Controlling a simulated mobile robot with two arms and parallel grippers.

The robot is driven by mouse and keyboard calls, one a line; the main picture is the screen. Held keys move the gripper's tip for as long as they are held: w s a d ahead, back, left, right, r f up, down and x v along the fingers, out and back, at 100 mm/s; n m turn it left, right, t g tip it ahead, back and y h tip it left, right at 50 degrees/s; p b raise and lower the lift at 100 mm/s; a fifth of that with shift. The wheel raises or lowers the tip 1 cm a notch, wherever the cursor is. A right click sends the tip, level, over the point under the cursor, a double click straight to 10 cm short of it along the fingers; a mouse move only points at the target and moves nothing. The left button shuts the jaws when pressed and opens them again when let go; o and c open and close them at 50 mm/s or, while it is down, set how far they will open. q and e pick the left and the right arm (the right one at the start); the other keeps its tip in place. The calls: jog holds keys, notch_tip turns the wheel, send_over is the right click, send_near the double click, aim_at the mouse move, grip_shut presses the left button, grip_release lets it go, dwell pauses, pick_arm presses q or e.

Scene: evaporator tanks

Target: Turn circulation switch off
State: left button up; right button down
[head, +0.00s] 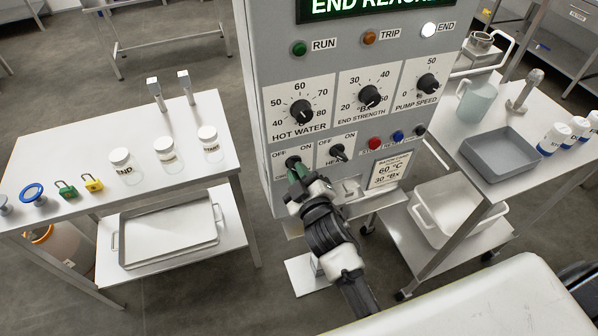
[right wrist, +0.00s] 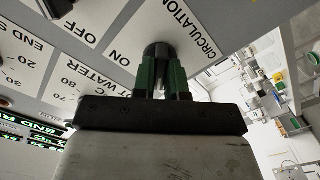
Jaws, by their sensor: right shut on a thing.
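The circulation switch (head: 292,162) is a black rotary knob on a white OFF/ON plate at the lower left of the grey control panel. It also shows in the right wrist view (right wrist: 158,49), next to the label CIRCULATION. My right gripper (head: 297,173) is at this switch, its green fingers shut on the knob from both sides. In the right wrist view the fingers (right wrist: 161,75) hide part of the knob. I cannot tell which way the knob points. My left gripper is not in view.
A heater switch (head: 337,151) sits just right of my gripper. Red, blue and black buttons (head: 398,135) and larger dials (head: 301,112) are close by. A table with jars and padlocks (head: 80,150) stands left; a cart with a grey tray (head: 500,155) stands right.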

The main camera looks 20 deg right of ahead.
jog(key=shift+n, duration=0.6)
jog(key=c, duration=1.2)
grip_release()
jog(key=shift+o, duration=0.2)
jog(key=shift+s, duration=0.1)
jog(key=s+b, duration=0.3)
jog(key=s, duration=0.7)
jog(key=shift+s+d, duration=0.2)
jog(key=shift+s, duration=0.15)
